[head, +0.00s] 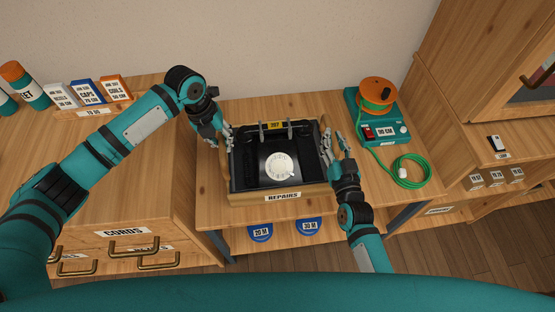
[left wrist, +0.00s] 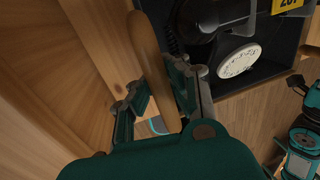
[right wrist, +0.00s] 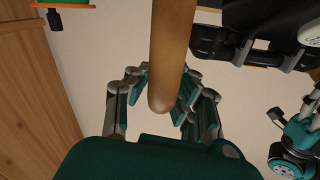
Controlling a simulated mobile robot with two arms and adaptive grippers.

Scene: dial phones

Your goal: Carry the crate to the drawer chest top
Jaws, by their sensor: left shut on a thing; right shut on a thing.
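The crate (head: 247,199) is wooden with a "REPAIRS" label on its front and a dark inside. A black dial phone (head: 262,165) with a white dial and a yellow "207" tag lies in it. My left gripper (head: 224,139) is at the crate's left side, shut on a wooden handle bar (left wrist: 148,50). My right gripper (head: 332,150) is at its right side, shut on another bar (right wrist: 171,45). The crate is over the middle table (head: 215,207); I cannot tell if it touches. The drawer chest top (head: 130,165) is to the left.
A small rack (head: 95,110) with several boxes and bottles (head: 30,85) stand at the chest top's back left. The chest top's front is largely clear. A teal unit with an orange reel (head: 376,95) and green cable (head: 405,160) sits right of the crate.

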